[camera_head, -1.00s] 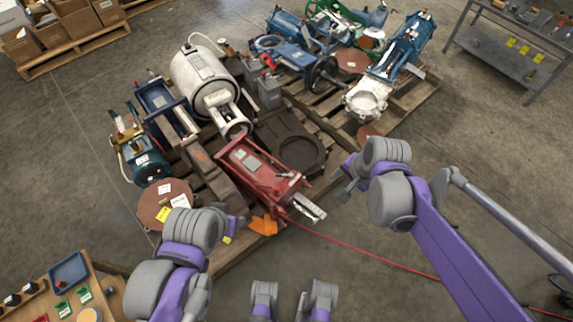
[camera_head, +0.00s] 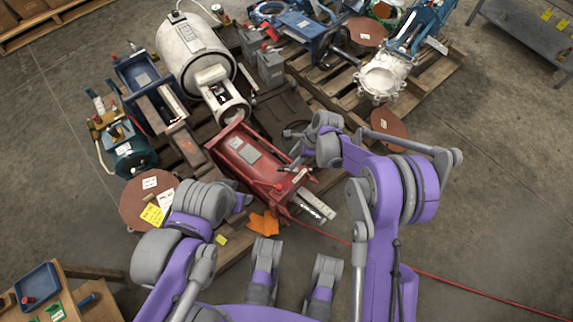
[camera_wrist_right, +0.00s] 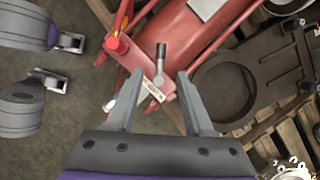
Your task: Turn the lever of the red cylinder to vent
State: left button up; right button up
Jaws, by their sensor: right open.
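The red cylinder (camera_head: 250,165) lies on the wooden pallet, below the white tank in the head view. The right wrist view shows its red end block (camera_wrist_right: 138,62), with a small lever (camera_wrist_right: 160,62) that has a dark grip and grey stem. A pale label strip (camera_wrist_right: 153,92) lies just below the lever; its text is too small to read. My right gripper (camera_head: 290,151) is open over the cylinder's right end. In the wrist view its fingers (camera_wrist_right: 160,78) stand on both sides of the lever, with gaps. My left gripper (camera_head: 242,202) is left of the cylinder's lower end; its fingers are unclear.
A red knob (camera_wrist_right: 116,44) stands beside the lever. A white tank (camera_head: 193,55), a brown flanged part (camera_wrist_right: 222,90) and a white valve (camera_head: 383,78) crowd the pallets. An orange cloth (camera_head: 264,224) lies below the cylinder. A red hose (camera_head: 440,277) crosses the floor at right.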

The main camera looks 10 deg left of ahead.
aim_at(284, 169)
jog(key=b+x, duration=0.1)
jog(key=x, duration=0.7)
jog(key=shift+c, duration=0.3)
jog(key=shift+w+r, duration=0.1)
grip_shut()
dwell(0.9)
